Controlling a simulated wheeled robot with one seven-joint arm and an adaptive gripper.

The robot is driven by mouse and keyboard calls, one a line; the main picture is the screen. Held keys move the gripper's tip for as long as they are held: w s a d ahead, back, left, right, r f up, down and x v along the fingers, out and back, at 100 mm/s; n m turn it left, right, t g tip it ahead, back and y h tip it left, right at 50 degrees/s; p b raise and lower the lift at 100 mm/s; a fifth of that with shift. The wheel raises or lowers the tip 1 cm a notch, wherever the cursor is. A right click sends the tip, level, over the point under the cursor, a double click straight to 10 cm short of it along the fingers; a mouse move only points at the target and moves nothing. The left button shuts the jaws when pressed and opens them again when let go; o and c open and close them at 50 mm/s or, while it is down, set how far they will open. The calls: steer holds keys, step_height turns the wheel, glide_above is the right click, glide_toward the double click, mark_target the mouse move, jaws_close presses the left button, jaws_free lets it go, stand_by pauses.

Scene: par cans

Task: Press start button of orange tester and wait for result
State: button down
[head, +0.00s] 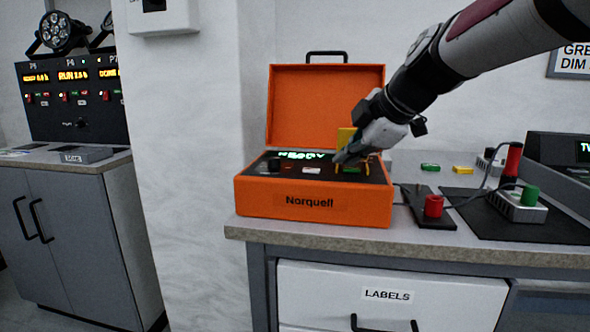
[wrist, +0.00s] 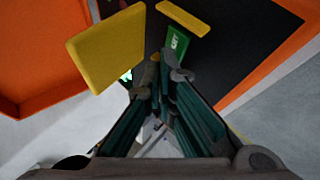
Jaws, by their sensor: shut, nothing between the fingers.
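The orange tester (head: 315,208), marked Norquell, stands on the bench with its lid (head: 310,100) raised. Its display (head: 300,155) shows green text that appears to read READY. My gripper (head: 345,157) is shut and empty, pointing down over the right part of the black panel. In the wrist view its fingertips (wrist: 165,68) are close to a green labelled part (wrist: 178,42), probably the start button; contact cannot be told. A yellow plate (wrist: 108,48) stands beside the fingers and shows upright in the head view (head: 345,137). A yellow bar (wrist: 184,18) lies beyond the green part.
Right of the tester are a black plate with a red knob (head: 433,206), cables, a grey box with a green cap (head: 529,196) and a black mat (head: 480,222). Small green (head: 430,167) and yellow (head: 463,170) pieces lie behind. A wall pillar (head: 185,150) stands left.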

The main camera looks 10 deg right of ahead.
mark_target(347, 173)
steer(key=shift+f, duration=0.75)
stand_by(0.8)
steer(key=shift+r, duration=0.95)
steer(key=shift+r+p, duration=0.15)
steer(key=shift+p, duration=0.2)
steer(key=shift+r+p, duration=1.3)
steer(key=shift+r, duration=1.15)
